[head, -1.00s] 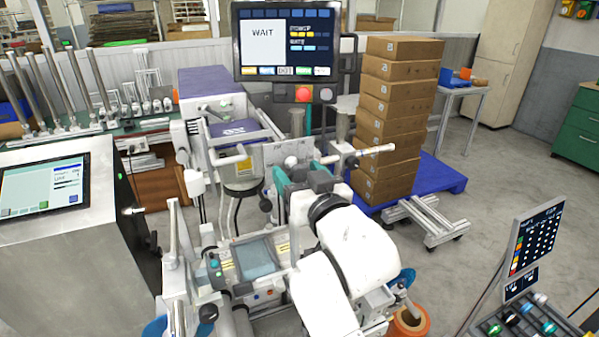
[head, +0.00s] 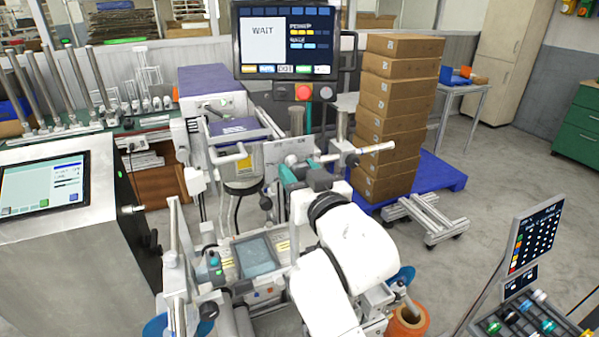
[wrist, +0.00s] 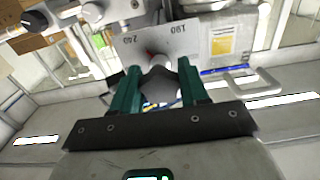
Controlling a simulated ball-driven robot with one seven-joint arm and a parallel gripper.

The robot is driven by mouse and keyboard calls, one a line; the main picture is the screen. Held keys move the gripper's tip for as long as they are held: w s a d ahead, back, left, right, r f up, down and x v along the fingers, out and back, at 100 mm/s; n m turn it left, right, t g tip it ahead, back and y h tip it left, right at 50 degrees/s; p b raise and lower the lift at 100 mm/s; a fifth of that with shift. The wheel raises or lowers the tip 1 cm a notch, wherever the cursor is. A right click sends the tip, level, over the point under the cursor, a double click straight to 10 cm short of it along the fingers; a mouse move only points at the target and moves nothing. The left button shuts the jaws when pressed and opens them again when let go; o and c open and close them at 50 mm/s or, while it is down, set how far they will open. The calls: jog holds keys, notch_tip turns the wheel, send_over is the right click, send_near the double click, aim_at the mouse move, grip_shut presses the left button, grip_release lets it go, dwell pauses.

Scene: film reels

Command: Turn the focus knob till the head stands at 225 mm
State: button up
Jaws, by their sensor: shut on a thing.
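My gripper (wrist: 158,88) has green fingers, one on each side of a dark grey knob (wrist: 158,80), seemingly the focus knob, and is shut on it. A small red mark shows between the two numbers, partly hidden by the knob; I cannot read an exact value. In the head view my gripper (head: 287,180) is at the middle of the white machine, in front of the grey plate (head: 283,152). My wrist hides the knob there.
A screen reading WAIT (head: 285,42) stands above, with a red button (head: 303,92) below it. Stacked cartons (head: 395,110) on a blue pallet (head: 440,178) are at the right. A steel console (head: 60,240) is at the left.

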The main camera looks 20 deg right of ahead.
jog(key=shift+n+p, duration=0.4)
jog(key=shift+n, duration=0.8)
jog(key=o, duration=1)
jog(key=shift+s, duration=0.1)
jog(key=shift+s+b, duration=1.05)
jog(key=shift+s, duration=4.3)
jog(key=shift+c, duration=0.3)
